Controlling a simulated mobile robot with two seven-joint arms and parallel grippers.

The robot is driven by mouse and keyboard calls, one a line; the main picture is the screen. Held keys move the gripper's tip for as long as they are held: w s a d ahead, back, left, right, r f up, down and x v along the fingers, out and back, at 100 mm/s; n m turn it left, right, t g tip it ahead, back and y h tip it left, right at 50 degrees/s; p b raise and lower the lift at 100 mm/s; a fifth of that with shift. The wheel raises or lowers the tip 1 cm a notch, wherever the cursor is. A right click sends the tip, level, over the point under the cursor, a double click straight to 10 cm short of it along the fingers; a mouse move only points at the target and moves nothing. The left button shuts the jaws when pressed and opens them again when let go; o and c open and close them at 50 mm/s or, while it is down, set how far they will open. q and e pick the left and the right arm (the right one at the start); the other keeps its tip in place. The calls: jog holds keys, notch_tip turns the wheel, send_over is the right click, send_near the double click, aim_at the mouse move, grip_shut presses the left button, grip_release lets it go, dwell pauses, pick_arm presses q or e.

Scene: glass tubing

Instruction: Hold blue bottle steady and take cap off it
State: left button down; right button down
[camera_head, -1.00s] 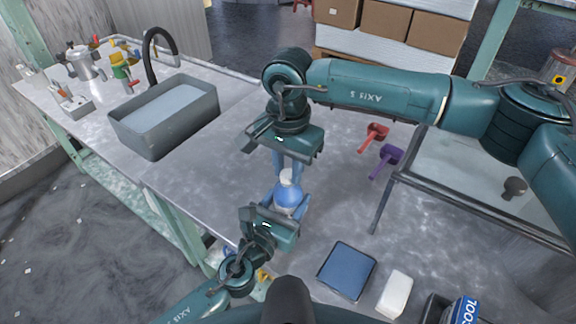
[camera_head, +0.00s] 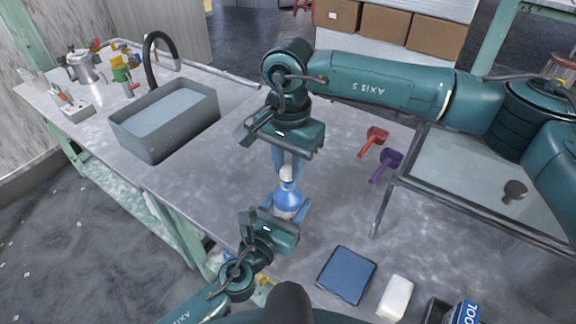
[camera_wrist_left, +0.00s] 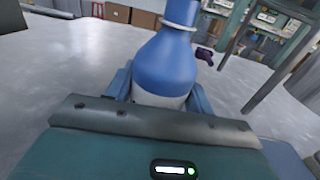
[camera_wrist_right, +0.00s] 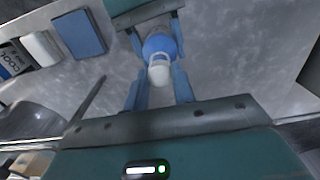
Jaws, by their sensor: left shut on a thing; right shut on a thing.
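The blue bottle (camera_head: 287,203) stands upright above the grey table, near its front edge. My left gripper (camera_head: 286,208) is shut around the bottle's lower body; its fingers flank the bottle in the left wrist view (camera_wrist_left: 160,85). The white cap (camera_head: 287,174) is at the top of the bottle, in line with the neck. My right gripper (camera_head: 287,165) comes from above and is shut on the cap, which shows between its fingers in the right wrist view (camera_wrist_right: 159,75). I cannot tell whether the cap still touches the neck.
A blue pad (camera_head: 346,274) and white block (camera_head: 396,297) lie at the front right. A grey sink (camera_head: 166,135) is at the left.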

aim_at(288, 170)
jog(key=shift+r, duration=0.2)
jog(key=shift+r, duration=1.9)
pick_arm(q)
jog(key=shift+c, duration=2.4)
grip_release()
jog(key=shift+s, duration=0.1)
